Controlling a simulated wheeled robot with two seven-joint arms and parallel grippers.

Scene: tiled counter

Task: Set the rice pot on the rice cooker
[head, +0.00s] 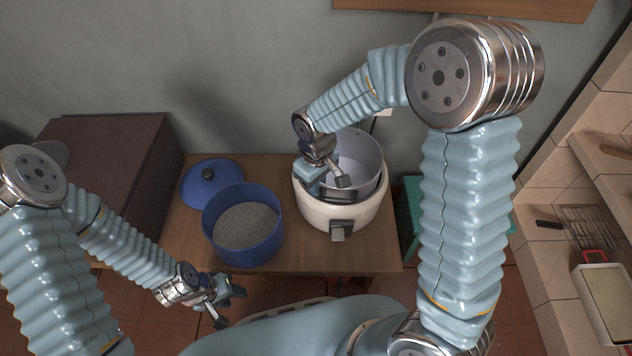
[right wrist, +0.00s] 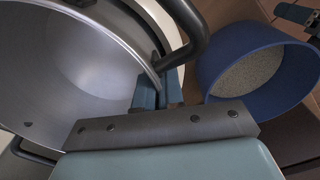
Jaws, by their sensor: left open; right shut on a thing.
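The rice pot (head: 362,155) is a silver metal pot, empty inside, at the mouth of the white rice cooker (head: 312,210). Its rim stands above the cooker, shifted toward the back right; I cannot tell whether its base rests inside. My right gripper (head: 338,181) is shut on the pot's near wall. In the right wrist view the fingers (right wrist: 158,92) pinch the rim of the pot (right wrist: 75,75), beside a dark handle, and the cooker's white edge shows behind. My left gripper (head: 232,305) is open and empty, low in front of the wooden table.
A blue pot (head: 211,225) filled with grey grains stands left of the cooker, also in the right wrist view (right wrist: 222,65). Its blue lid (head: 228,174) lies behind it. A dark cabinet (head: 110,150) stands left; a teal stool (head: 411,190) is right of the table.

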